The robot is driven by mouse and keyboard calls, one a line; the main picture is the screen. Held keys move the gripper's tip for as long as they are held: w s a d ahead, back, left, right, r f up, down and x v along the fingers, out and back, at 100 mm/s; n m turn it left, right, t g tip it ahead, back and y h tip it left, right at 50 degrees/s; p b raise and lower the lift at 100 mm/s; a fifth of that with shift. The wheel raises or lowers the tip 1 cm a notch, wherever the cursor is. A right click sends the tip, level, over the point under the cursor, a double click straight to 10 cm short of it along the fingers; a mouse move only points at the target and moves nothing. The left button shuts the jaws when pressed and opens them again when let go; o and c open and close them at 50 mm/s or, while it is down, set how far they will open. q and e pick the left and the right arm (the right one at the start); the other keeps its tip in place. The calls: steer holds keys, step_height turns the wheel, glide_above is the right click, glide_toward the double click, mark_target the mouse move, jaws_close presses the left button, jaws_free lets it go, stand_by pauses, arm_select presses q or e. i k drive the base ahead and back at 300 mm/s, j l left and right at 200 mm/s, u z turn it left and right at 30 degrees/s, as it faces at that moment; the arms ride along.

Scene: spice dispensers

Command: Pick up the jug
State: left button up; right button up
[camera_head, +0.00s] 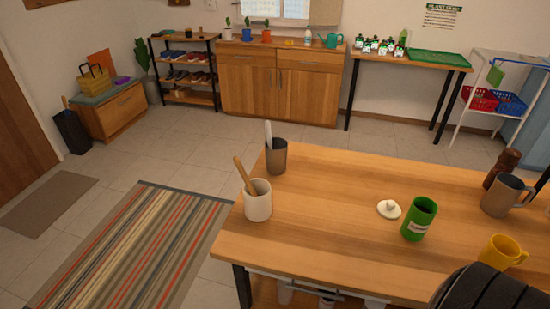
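The likely jug is a grey-brown metal vessel (501,197) with a handle on its right side. It stands upright near the right end of the wooden table (330,210), in the head view. No gripper touches it in this view. Neither my left nor my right gripper shows.
A dark brown pepper mill (503,166) stands just behind the jug. A yellow mug (501,252), a green canister (419,219), a white lid (388,209), a white crock (257,203) and a dark utensil cup (276,158) share the table. A dark rounded shape covers the bottom right corner.

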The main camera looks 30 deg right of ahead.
mark_target(506, 188)
steer(key=z, duration=2.65)
steer(key=i+l+u, duration=0.25)
steer(key=i+l, duration=0.4)
